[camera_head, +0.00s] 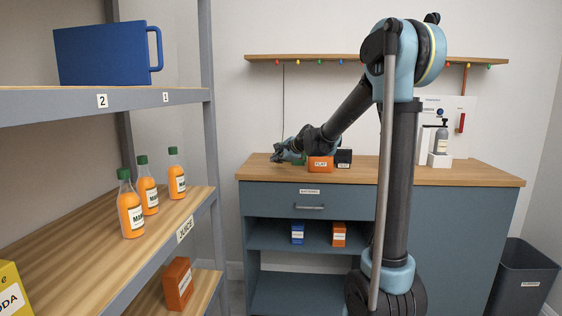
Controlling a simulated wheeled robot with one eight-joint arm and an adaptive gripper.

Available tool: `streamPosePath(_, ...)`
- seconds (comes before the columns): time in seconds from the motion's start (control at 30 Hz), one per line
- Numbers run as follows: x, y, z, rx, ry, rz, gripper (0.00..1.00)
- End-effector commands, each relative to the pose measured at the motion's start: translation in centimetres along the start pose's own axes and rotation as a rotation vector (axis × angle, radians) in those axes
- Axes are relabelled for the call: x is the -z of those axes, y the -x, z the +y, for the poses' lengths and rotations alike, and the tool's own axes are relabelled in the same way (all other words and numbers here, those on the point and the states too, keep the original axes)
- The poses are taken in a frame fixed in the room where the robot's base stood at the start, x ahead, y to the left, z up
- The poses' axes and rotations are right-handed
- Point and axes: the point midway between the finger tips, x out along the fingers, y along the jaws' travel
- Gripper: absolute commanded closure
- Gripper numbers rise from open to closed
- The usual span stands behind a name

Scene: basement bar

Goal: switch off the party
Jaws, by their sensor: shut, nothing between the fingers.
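A string of small coloured lights (341,61) hangs along the underside of a wooden wall shelf (400,58). A thin dark cord (283,100) runs down the wall from its left end toward the counter. My gripper (277,157) is shut and empty, over the left part of the wooden counter top (460,175), near the cord's lower end. I cannot tell whether it touches the cord or anything at its end. A white wall panel (462,108) at the right carries a red lever (461,122) and a small blue round part. My arm passes in front of the counter's middle.
An orange box (320,163) and a black box (344,157) stand close right of my gripper, with something green beside them. A bottle machine (440,145) stands further right. A shelf rack (150,95) with juice bottles fills the left. A dark bin (522,275) stands lower right.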

Motion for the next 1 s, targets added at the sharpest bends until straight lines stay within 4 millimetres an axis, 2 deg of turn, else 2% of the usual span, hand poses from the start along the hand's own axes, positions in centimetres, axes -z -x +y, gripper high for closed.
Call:
streamPosePath(0.27,0.9,-1.2,-0.9,0.0,0.0,0.001,1.0)
streamPosePath(0.73,3.7,-4.9,-3.7,0.001,0.001,0.002,1.0)
streamPosePath(1.0,4.5,-6.0,-4.4,0.0,0.001,0.001,1.0)
